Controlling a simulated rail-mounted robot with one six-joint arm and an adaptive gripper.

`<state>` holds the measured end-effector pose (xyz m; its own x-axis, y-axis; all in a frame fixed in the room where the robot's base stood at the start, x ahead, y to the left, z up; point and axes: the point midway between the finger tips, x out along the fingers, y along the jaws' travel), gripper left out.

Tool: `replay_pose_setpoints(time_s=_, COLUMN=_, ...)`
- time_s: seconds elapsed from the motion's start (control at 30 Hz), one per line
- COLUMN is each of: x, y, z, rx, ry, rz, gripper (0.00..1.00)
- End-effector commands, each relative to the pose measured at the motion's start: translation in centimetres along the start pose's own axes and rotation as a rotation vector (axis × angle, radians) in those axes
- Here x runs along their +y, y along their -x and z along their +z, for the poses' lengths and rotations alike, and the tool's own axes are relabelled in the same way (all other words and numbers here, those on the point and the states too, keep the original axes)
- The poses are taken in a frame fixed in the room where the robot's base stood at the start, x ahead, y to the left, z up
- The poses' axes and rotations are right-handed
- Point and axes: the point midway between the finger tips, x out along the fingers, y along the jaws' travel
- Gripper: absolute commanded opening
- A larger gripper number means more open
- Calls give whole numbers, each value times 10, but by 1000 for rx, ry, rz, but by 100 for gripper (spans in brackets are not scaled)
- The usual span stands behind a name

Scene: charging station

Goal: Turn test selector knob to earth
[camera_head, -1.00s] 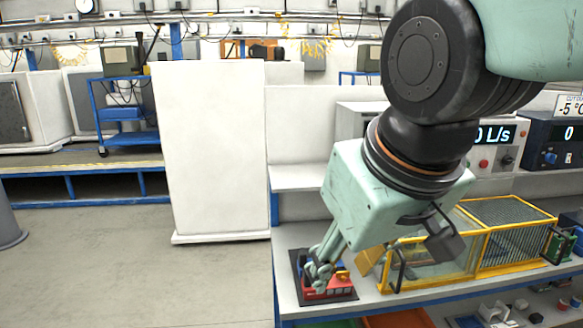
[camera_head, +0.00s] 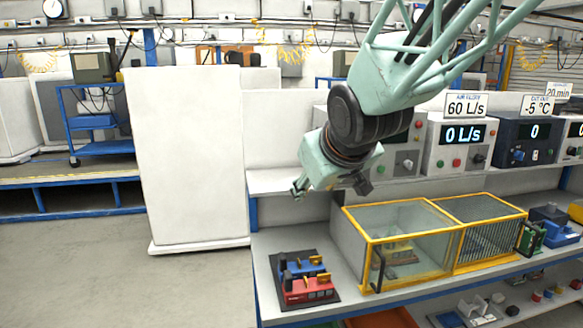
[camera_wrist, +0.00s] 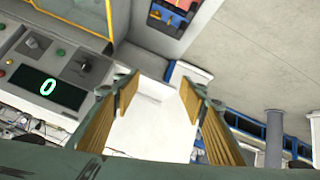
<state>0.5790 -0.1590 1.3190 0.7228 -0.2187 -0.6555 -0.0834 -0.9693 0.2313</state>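A grey test panel stands on the shelf, partly hidden behind my arm in the head view. The wrist view shows a panel with a green "0" display (camera_wrist: 48,87) and a dark knob (camera_wrist: 84,65) at the upper left. No "earth" label is legible, and the knob's setting is too small to read. My gripper (camera_head: 299,190) is in the air left of the panel. In the wrist view my gripper (camera_wrist: 158,97) is open and empty, with its wooden-looking finger pads apart and the knob outside them.
The yellow-framed cage (camera_head: 400,240) stands on the bench below my arm. Red and blue devices (camera_head: 308,283) sit on a dark mat at the bench's left end. An airflow panel (camera_head: 457,150) and a dark blue panel (camera_head: 522,145) stand further right. A white cabinet (camera_head: 187,150) stands left.

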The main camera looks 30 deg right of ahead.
Motion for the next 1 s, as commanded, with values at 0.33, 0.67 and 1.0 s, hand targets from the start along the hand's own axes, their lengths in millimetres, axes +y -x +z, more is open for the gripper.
replay_pose_setpoints(time_s=0.33, x=45, y=-64, z=-30, rx=110, ry=15, rz=43, gripper=39)
replay_pose_setpoints(time_s=0.67, x=88, y=-116, z=-46, rx=212, ry=15, rz=75, gripper=39)
replay_pose_setpoints(time_s=1.0, x=135, y=-163, z=-51, rx=318, ry=7, rz=101, gripper=39)
